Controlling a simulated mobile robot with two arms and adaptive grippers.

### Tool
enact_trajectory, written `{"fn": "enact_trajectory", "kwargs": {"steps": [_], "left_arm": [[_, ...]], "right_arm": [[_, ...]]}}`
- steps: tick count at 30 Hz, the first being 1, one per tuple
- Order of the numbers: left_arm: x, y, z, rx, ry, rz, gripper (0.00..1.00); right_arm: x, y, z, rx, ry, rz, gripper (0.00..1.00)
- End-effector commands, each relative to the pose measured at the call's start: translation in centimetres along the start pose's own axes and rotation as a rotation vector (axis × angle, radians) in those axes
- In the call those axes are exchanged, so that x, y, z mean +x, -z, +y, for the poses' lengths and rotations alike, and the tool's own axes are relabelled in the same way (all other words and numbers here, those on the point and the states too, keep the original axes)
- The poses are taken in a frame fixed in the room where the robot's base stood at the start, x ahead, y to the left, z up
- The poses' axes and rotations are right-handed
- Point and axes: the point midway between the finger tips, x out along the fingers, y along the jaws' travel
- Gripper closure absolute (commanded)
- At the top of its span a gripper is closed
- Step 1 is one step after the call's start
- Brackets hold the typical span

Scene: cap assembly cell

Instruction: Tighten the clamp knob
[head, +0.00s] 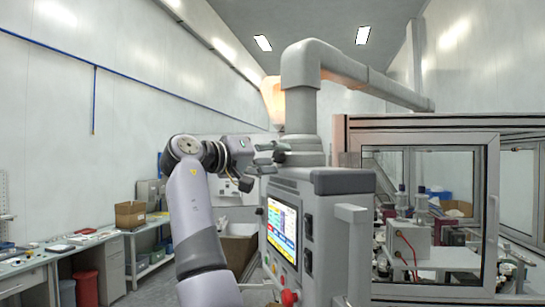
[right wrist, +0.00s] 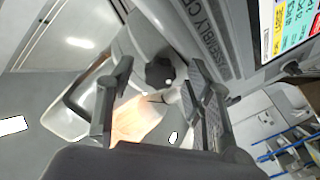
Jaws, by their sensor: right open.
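The clamp knob (head: 281,157) is a small dark knob on the side of the grey column base above the control panel. In the right wrist view the dark knob (right wrist: 160,72) shows between the two fingers, near their tips. My right gripper (head: 266,154) is beside the knob, at its left in the head view. In the right wrist view my right gripper (right wrist: 158,85) is open, with a finger on each side of the knob. I cannot tell whether either finger touches it. My left gripper is not in view.
The control panel (head: 318,225) with a lit screen (head: 281,229) is just below the knob. A thick grey pipe arm (head: 345,68) runs above. A glazed machine enclosure (head: 430,215) stands at the right. Benches (head: 70,250) line the left wall.

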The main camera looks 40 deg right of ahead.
Motion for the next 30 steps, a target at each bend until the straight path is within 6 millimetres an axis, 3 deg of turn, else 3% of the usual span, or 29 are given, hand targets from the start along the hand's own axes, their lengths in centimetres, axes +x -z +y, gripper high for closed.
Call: {"fn": "enact_trajectory", "kwargs": {"steps": [22, 30], "left_arm": [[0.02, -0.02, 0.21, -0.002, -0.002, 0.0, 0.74], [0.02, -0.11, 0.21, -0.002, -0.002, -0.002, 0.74]], "right_arm": [[-0.07, 0.01, -0.02, 0.0, 0.0, 0.0, 0.99], [-0.07, 0.0, -0.03, 0.026, 0.0, 0.0, 1.0]]}}
